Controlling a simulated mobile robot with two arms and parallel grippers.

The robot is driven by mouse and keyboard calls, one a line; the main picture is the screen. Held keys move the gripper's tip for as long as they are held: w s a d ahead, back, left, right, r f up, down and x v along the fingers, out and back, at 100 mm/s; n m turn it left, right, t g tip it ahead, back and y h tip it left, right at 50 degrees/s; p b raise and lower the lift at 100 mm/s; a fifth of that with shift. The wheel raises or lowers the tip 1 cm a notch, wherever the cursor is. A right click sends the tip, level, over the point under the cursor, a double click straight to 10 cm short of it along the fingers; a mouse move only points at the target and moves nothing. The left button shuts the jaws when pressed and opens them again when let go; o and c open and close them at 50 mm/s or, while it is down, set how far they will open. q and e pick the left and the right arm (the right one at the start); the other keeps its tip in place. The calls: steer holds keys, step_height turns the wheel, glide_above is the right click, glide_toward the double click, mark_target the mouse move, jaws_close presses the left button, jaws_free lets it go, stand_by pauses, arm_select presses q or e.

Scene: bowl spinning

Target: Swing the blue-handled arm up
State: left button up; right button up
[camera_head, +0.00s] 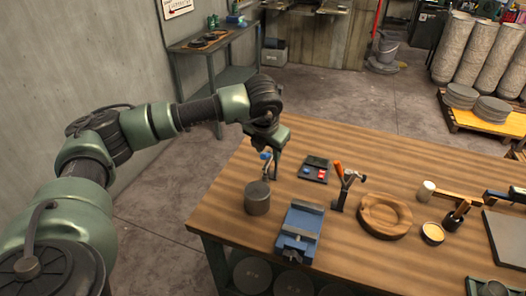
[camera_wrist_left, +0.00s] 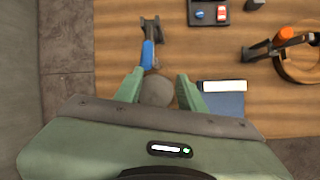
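The blue-handled arm (camera_head: 266,156) stands at the left end of the wooden workbench, with a grey metal cylinder (camera_head: 257,198) close by it. In the left wrist view its blue handle (camera_wrist_left: 148,55) runs from a dark forked bracket (camera_wrist_left: 149,28) down toward my fingers. My left gripper (camera_head: 272,152) is above and very near the handle. In the left wrist view my left gripper (camera_wrist_left: 160,88) is open, with the round grey cylinder top (camera_wrist_left: 155,91) showing between its green fingers. The handle's end lies near the left finger; I cannot tell whether they touch. My right gripper is not in view.
A blue vise (camera_head: 300,232) sits right of the cylinder. A dark button tray (camera_head: 315,162), an orange-handled tool (camera_head: 345,184) and a round wooden piece (camera_head: 385,215) lie further right. Bare bench top (camera_head: 345,140) shows toward the back.

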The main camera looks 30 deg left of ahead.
mark_target(263, 155)
arm_select(q)
steer(key=shift+y, duration=0.3)
steer(key=a+f+p, duration=0.1)
steer(key=w+a+f+p, duration=0.1)
steer(key=f, duration=0.1)
steer(key=w+a+f+p, duration=0.1)
steer(key=f, duration=0.1)
steer(key=shift+w+a+f, duration=0.15)
steer(key=shift+w+a, duration=0.05)
steer(key=shift+w, duration=0.05)
steer(key=shift+w+a+f, duration=0.1)
steer(key=shift+f, duration=0.3)
steer(key=c, duration=0.7)
jaws_close()
